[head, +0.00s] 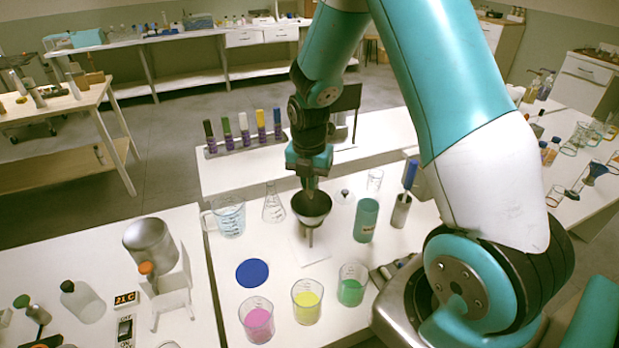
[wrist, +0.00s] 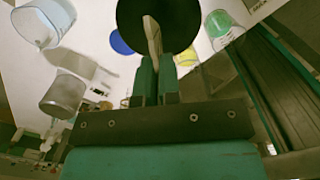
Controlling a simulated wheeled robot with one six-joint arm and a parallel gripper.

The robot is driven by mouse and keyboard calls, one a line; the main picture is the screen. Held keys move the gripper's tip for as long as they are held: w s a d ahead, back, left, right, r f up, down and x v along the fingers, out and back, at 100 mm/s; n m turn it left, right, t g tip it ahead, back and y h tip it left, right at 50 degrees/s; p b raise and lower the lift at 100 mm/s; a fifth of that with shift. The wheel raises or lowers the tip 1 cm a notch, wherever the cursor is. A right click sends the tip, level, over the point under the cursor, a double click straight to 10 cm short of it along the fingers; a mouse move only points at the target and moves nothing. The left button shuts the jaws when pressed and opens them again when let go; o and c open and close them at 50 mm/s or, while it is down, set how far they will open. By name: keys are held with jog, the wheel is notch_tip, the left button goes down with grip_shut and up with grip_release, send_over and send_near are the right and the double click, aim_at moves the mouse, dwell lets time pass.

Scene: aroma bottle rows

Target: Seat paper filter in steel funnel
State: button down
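The steel funnel (head: 312,217) stands upright on a stand in the middle of the table, its wide dark mouth facing up. In the wrist view its mouth seems to be the large dark disc (wrist: 130,20) beyond my fingers. My gripper (head: 310,184) points down right over the funnel mouth. In the wrist view my gripper (wrist: 155,80) is shut on a thin cream piece, apparently the folded paper filter (wrist: 153,38). The filter's far end overlaps the dark mouth; I cannot tell whether it touches the funnel wall.
Pink (head: 258,322), yellow (head: 307,304) and green (head: 351,288) beakers and a blue disc (head: 252,273) are nearer the front.

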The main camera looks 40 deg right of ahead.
jog(key=shift+f+b, duration=3.1)
jog(key=shift+f, duration=1.25)
jog(key=c, duration=1.2)
grip_release()
jog(key=shift+c, duration=0.2)
jog(key=r, duration=0.5)
jog(key=r+b, duration=0.1)
jog(key=r, duration=1.1)
jog(key=shift+s+a+r, duration=0.2)
jog(key=shift+a+r, duration=0.05)
jog(key=shift+a, duration=0.05)
jog(key=shift+a, duration=0.1)
jog(key=s+a+r+m+y, duration=0.2)
jog(key=s+a+m+y, duration=0.2)
jog(key=s+a+m, duration=1.4)
jog(key=s+a, duration=0.2)
jog(key=s, duration=0.1)
jog(key=shift+a+r+y, duration=0.2)
jog(key=shift+a+y, duration=0.1)
jog(key=shift+a, duration=0.1)
